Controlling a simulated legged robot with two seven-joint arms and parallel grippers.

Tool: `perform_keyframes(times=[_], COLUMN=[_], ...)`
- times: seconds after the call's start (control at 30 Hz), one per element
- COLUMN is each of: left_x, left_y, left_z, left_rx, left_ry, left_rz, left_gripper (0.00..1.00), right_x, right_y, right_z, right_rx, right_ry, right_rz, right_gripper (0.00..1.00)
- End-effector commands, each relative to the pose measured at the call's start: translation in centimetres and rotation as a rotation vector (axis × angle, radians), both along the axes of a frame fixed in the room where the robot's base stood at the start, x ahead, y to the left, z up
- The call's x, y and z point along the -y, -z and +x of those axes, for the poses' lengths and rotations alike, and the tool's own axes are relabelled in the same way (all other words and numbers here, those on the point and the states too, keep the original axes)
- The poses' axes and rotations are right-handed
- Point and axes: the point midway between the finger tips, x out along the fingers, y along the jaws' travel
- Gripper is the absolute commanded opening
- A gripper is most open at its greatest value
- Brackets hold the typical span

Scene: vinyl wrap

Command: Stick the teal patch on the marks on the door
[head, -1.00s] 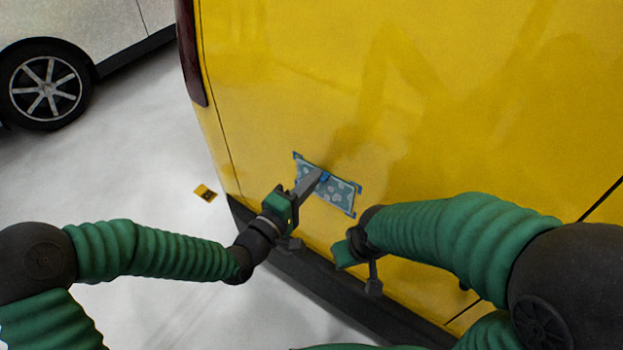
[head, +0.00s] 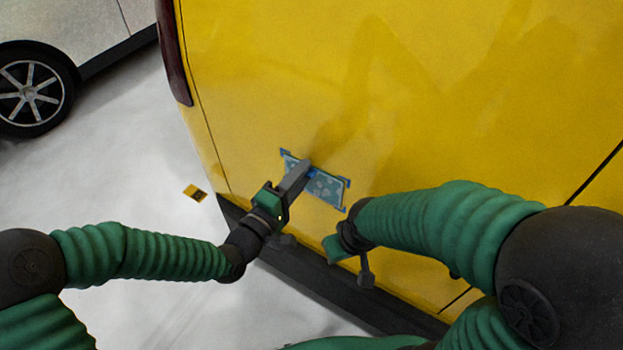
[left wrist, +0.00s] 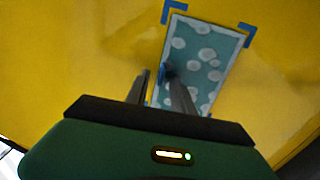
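The teal patch (head: 326,188), with pale round spots, lies against the yellow door (head: 440,110), within the blue corner marks (head: 346,182). In the left wrist view the patch (left wrist: 208,58) sits just inside two upper corner marks (left wrist: 247,33); its lower end is partly hidden by my gripper. My left gripper (head: 306,165) reaches to the patch's left half.
A dark bumper (head: 300,270) runs below the door. A small yellow card (head: 195,193) lies on the pale floor at the left. A silver car (head: 60,45) stands at the far left. The door above the patch is clear.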

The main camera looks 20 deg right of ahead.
Motion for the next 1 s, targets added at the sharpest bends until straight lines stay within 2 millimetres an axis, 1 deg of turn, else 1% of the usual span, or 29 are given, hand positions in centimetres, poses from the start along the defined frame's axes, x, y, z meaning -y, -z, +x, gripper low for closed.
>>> perform_keyframes(times=[0.17, 0.27, 0.37, 0.67, 0.7, 0.8, 0.9, 1.0], left_x=[-0.1, -0.7, -2.3, -9.4, -9.5, -10.2, -10.9, -11.4], left_y=[0.0, 0.0, 0.0, 0.0, -1.2, -1.4, -1.2, -0.7], left_z=[-0.1, -0.5, -1.6, -6.9, -6.8, -7.1, -7.8, -8.6], left_rx=[0.0, -0.001, -0.002, -0.004, -0.008, -0.009, -0.008, -0.006], left_ry=[0.0, -0.001, -0.003, -0.005, -0.004, -0.003, -0.003, -0.001], left_rz=[0.0, 0.002, 0.002, 0.002, -0.004, -0.006, -0.004, 0.0], left_gripper=[0.29, 0.29, 0.29, 0.29, 0.29, 0.29, 0.29, 0.29], right_x=[0.0, 0.0, 0.0, 0.0, 0.0, 0.0, 0.0, 0.0], right_y=[0.0, -0.1, -0.2, -0.9, -3.1, -5.9, -8.1, -9.3], right_z=[0.0, 0.0, 0.0, 0.0, 0.0, 0.1, 0.0, 0.0], right_rx=[0.0, 0.0, 0.0, 0.0, -0.002, 0.001, 0.001, 0.001], right_ry=[0.0, 0.0, 0.0, 0.0, 0.0, 0.0, 0.0, 0.0], right_rz=[0.0, 0.0, 0.0, 0.0, 0.0, 0.0, 0.0, 0.0], right_gripper=[0.29, 0.29, 0.29, 0.29, 0.29, 0.29, 0.29, 0.29])
